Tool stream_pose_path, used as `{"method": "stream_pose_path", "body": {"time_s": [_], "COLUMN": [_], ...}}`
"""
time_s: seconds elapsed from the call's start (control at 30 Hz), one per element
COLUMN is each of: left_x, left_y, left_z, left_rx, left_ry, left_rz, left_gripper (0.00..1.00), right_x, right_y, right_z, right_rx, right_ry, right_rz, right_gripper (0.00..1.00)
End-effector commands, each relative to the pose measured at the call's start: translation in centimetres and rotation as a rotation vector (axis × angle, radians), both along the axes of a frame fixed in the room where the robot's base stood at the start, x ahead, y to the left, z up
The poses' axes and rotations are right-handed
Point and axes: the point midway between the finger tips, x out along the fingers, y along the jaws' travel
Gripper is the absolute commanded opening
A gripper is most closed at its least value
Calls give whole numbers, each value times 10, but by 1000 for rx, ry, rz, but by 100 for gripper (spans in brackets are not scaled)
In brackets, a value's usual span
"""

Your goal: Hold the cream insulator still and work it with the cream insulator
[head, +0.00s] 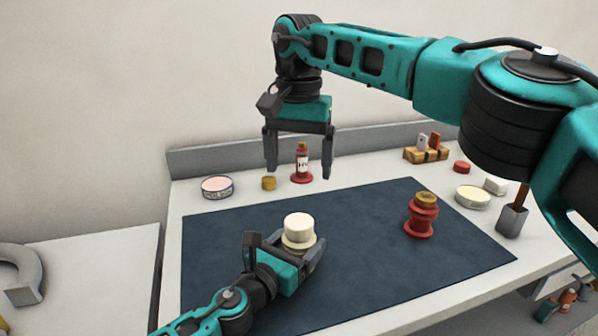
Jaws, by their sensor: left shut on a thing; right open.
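A cream insulator (299,229) stands upright on the dark mat, with a wider ringed lower part and a paler rounded top. My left gripper (308,258) is shut on its lower part, reaching in from the lower left. The gripper hides part of its base. I cannot tell whether the cream piece is one insulator or two stacked. My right gripper (299,170) is open and empty, pointing down above the back edge of the mat, higher than the cream insulator. No separate second cream insulator is clearly seen.
A red ringed insulator (421,218) with a tan top stands on the mat (363,225) at right.

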Motion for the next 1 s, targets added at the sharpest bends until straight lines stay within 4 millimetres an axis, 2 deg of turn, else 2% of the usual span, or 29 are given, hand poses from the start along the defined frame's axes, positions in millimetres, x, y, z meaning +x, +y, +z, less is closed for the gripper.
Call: {"method": "stream_pose_path", "body": {"time_s": [0.17,0.2,0.43,0.77,0.87,1.0], "left_x": [0,0,0,-4,-12,-33], "left_y": [0,0,0,3,9,22], "left_z": [-1,-1,0,0,0,-1], "left_rx": [1,1,1,1,1,2], "left_ry": [1,1,1,0,0,2], "left_rz": [-1,-1,0,0,0,0], "left_gripper": [30,78,100,100,100,100], "right_x": [0,0,0,0,0,0], "right_y": [0,0,0,0,0,0], "right_z": [0,0,0,0,0,0], "right_rx": [0,0,0,0,0,0], "right_ry": [0,0,0,0,0,0], "right_rz": [0,0,0,0,0,0], "right_gripper": [89,89,89,89,89,89]}}
